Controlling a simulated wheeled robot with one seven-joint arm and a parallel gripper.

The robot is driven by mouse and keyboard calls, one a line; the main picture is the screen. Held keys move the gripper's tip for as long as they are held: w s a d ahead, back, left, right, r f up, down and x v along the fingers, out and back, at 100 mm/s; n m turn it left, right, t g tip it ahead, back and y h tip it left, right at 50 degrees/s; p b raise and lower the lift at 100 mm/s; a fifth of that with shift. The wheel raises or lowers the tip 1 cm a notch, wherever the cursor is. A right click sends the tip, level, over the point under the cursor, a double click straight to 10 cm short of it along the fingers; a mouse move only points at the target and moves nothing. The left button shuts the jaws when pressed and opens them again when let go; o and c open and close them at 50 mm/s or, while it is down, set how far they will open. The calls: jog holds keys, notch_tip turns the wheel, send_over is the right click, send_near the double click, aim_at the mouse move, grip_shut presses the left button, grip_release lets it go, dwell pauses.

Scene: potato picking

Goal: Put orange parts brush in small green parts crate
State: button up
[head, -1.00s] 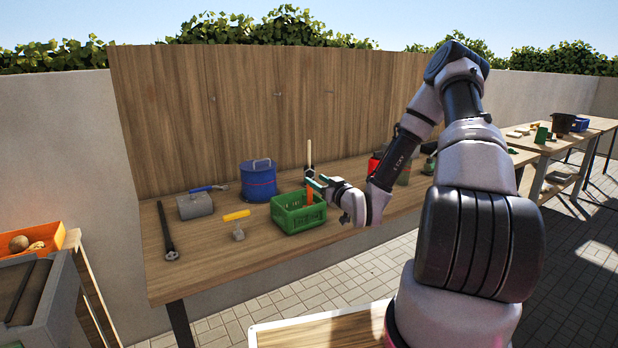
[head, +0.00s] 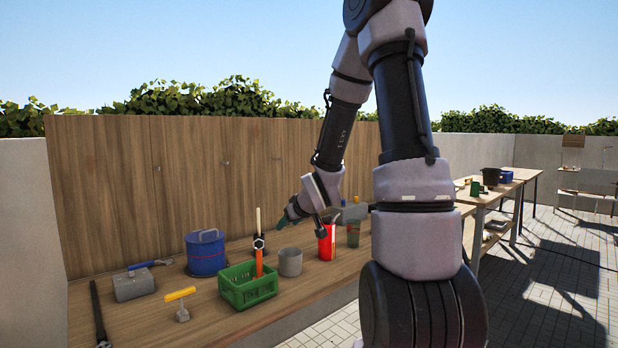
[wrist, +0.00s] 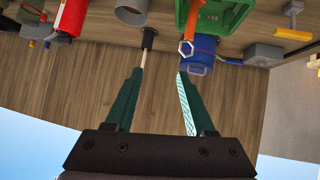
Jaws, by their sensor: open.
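The small green parts crate (head: 248,290) stands on the wooden bench in the head view. The orange parts brush (head: 259,264) stands upright in it, its handle rising above the rim. In the wrist view the picture is upside down; the crate (wrist: 207,18) is at the top and the orange brush's ring end (wrist: 186,48) juts out of it. My gripper (head: 286,220) is up and to the right of the crate, clear of the brush. Its green fingers (wrist: 157,75) are open with nothing between them. The brush's lower end is hidden in the crate.
A grey cup (head: 290,263) stands right beside the crate, with a red can (head: 326,243) farther right. A blue pot (head: 206,255) stands behind left. A black-based brush with a pale handle (head: 259,224) stands behind the crate. A yellow-handled tool (head: 181,296) lies left.

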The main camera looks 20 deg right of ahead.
jog(key=s+r+m+g+h, duration=0.15)
jog(key=s+r+m, duration=0.25)
jog(key=s+r, duration=0.75)
jog(key=s+a+r+m+g+y, duration=0.1)
jog(key=s+a+r, duration=0.1)
jog(key=s, duration=0.6)
jog(key=s+a+r+m+g+y, duration=0.1)
jog(key=s+a+r+y, duration=0.1)
jog(key=s, duration=0.5)
notch_tip(320, 180, up, 3)
jog(key=shift+s+a+f+m, duration=0.2)
jog(key=shift+s+a+m, duration=0.2)
jog(key=shift+a, duration=0.3)
